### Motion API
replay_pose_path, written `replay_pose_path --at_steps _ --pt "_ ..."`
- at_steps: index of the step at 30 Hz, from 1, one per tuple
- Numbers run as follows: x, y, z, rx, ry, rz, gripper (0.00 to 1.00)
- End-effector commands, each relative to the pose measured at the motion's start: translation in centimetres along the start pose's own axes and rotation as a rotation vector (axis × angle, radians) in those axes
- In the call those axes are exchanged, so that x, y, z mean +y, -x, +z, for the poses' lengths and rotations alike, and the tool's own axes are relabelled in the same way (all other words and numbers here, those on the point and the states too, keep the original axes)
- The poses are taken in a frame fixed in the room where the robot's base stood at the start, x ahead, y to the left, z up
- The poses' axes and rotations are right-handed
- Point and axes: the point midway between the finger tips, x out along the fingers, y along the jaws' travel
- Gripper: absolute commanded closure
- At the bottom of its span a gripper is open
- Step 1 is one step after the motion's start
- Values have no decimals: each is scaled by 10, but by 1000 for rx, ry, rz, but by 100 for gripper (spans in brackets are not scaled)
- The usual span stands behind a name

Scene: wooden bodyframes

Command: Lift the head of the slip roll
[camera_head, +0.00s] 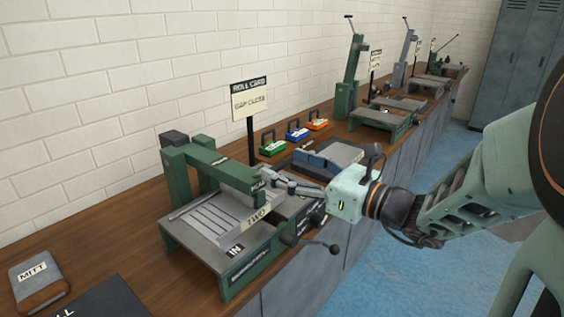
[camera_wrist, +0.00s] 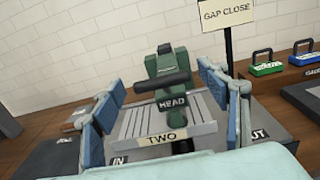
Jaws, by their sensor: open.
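The slip roll is the nearest green machine (camera_head: 225,262), with a grey bed marked IN and a plate marked TWO (camera_head: 258,218). Its green head (camera_head: 215,165) lies low across the bed from the rear post. In the wrist view the head (camera_wrist: 165,66) points towards me, with a dark crossbar and a HEAD label at its front end. My gripper (camera_head: 272,178) is open at the head's front end. In the wrist view its blue-padded fingers (camera_wrist: 165,84) stand wide on both sides of the head, with visible gaps. Contact cannot be told from the head view.
A crank handle (camera_head: 334,248) sticks out at the slip roll's front right. A sign (camera_head: 249,100) stands behind it, beside green, blue and orange gauge blocks (camera_head: 297,131). A block marked MITT (camera_head: 38,279) lies at near left. Further machines (camera_head: 378,121) with upright arms line the bench.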

Motion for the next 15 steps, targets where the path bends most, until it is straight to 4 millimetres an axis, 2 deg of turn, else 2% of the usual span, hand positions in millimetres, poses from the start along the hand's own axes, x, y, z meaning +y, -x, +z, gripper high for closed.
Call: replay_pose_path --at_steps 6,15 --pt "0 -19 0 0 0 1 32" --pt "0 -21 0 0 1 0 32"
